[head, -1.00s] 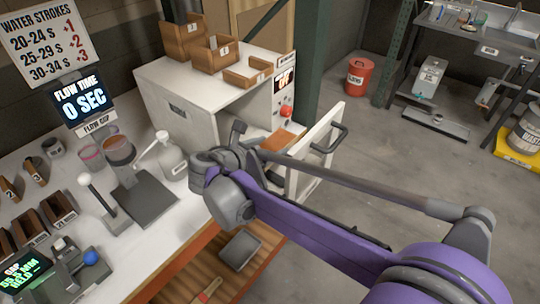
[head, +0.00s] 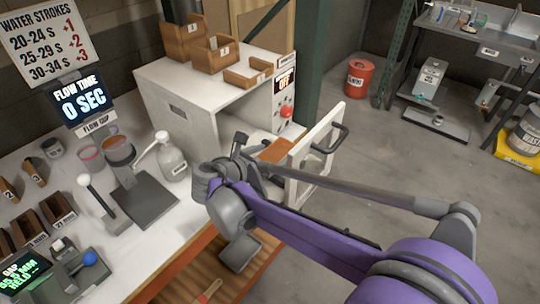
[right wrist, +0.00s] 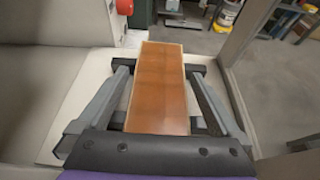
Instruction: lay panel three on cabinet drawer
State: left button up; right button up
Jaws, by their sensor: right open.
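The panel, an orange-brown plate with a pale edge, lies flat on the cabinet's pale pulled-out drawer in the head view (head: 274,151). It shows larger in the right wrist view (right wrist: 160,85). The drawer (right wrist: 85,95) extends to both sides of it. The cabinet (head: 180,108) is a white box with an open front. My right gripper (right wrist: 160,72) is open, with one finger on each side of the panel and a gap to each. In the head view the right gripper (head: 243,150) is partly hidden by its own arm. I cannot read a number on the panel. My left gripper is out of view.
An open white door frame with a dark handle (head: 327,140) stands close to the right of the drawer. A control box with a red button (head: 286,112) is above the drawer. Wooden bins (head: 213,52) stand on the cabinet.

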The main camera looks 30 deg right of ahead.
jog(key=v, duration=1.2)
